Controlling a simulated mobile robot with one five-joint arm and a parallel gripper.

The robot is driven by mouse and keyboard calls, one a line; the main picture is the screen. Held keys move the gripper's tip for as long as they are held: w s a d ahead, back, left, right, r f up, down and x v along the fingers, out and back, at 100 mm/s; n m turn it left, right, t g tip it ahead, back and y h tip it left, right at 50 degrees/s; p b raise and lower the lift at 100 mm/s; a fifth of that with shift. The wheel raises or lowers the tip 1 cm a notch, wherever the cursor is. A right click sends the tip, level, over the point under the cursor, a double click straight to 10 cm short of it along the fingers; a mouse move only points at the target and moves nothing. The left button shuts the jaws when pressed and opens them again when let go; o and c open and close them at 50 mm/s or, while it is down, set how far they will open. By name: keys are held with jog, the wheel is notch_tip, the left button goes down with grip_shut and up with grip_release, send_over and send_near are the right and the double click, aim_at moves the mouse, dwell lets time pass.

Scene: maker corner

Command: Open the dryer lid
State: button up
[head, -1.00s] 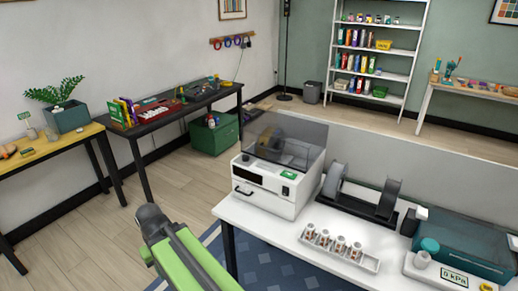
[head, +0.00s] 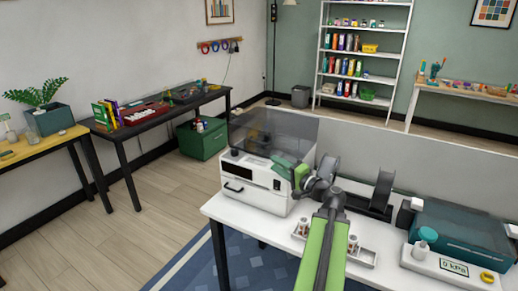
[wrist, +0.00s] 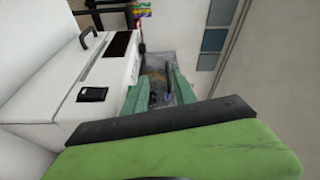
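The dryer (head: 246,180) is a white box on the white table, with a smoky see-through lid (head: 285,126) over its top. My gripper (head: 291,168) is at the dryer's front right, near the lid's front edge, and covers part of that corner. In the wrist view the dryer's white body (wrist: 110,80) fills the left. The green fingers of my gripper (wrist: 160,98) stand apart there, with the smoky lid (wrist: 160,68) seen beyond the gap. I cannot tell whether they touch it.
Dark spools (head: 383,190) stand right of the dryer. A white tray (head: 367,257) of small parts lies partly under my arm. Open floor lies to the left.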

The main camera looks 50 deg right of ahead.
aim_at(258, 142)
jog(key=shift+m+h, duration=0.5)
jog(key=w+d, duration=0.1)
jog(key=w, duration=0.4)
jog(key=w+d+r+p, duration=0.1)
jog(key=w+d, duration=0.1)
jog(key=w, duration=0.3)
jog(key=w+d+r, duration=0.1)
jog(key=w+d, duration=0.1)
jog(key=w, duration=0.3)
jog(key=shift+r, duration=0.15)
grip_shut()
dwell(0.5)
